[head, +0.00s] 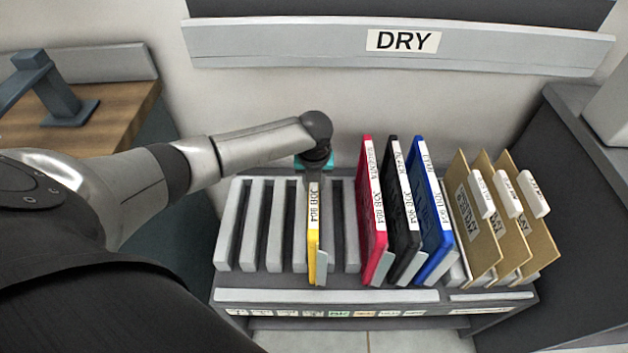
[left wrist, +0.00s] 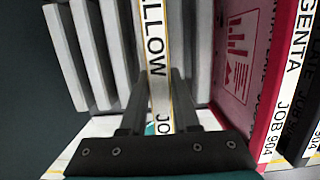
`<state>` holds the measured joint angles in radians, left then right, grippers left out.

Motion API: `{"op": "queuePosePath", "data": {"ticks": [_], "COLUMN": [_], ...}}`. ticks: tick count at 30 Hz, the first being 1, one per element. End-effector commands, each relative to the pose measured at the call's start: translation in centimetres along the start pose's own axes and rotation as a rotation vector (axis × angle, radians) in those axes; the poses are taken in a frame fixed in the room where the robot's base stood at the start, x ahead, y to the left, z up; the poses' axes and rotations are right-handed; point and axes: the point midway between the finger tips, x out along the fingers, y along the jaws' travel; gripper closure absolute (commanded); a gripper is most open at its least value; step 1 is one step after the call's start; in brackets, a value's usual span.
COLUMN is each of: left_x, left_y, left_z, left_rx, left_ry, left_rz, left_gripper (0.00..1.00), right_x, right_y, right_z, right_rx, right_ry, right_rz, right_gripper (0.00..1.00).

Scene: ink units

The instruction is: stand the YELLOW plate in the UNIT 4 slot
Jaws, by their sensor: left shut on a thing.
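The yellow plate (head: 313,235) stands upright in the slotted rack (head: 326,296), among the grey dividers left of the red plate. Its white spine label reads JOB 904 in the head view. My left gripper (head: 314,176) is above it, shut on its upper edge. In the left wrist view the fingers of my left gripper (left wrist: 160,105) close on both sides of the yellow plate (left wrist: 153,45), whose label shows LLOW. I cannot read which unit number its slot carries; the small labels along the rack front are too small. My right gripper is not in view.
A magenta plate (head: 372,205), a black plate (head: 402,215) and a blue plate (head: 433,220) lean to the right of it. Tan folders (head: 475,215) stand farther right. Several empty slots lie to the left. A DRY rail (head: 480,42) hangs above on the wall.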

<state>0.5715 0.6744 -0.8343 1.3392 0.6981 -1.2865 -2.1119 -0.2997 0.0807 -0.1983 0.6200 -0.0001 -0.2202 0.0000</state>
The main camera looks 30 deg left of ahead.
Motion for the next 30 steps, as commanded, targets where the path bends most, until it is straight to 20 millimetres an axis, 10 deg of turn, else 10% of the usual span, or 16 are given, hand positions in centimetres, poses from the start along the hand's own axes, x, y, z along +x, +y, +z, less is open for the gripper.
{"op": "queuePosePath", "data": {"ticks": [25,26,30], "left_x": [0.63,0.64,0.65], "left_y": [-0.05,-0.05,-0.03], "left_z": [-0.08,-0.08,-0.11], "left_rx": [-0.001,-0.001,-0.001], "left_ry": [-0.002,-0.002,-0.001], "left_rz": [-0.002,-0.002,-0.001], "left_gripper": [1.0,0.68,0.52], "right_x": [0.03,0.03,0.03], "right_y": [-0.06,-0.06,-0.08], "right_z": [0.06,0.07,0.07], "right_rx": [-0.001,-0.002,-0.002], "right_ry": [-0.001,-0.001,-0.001], "right_rz": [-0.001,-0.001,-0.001], "right_gripper": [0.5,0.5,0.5]}}
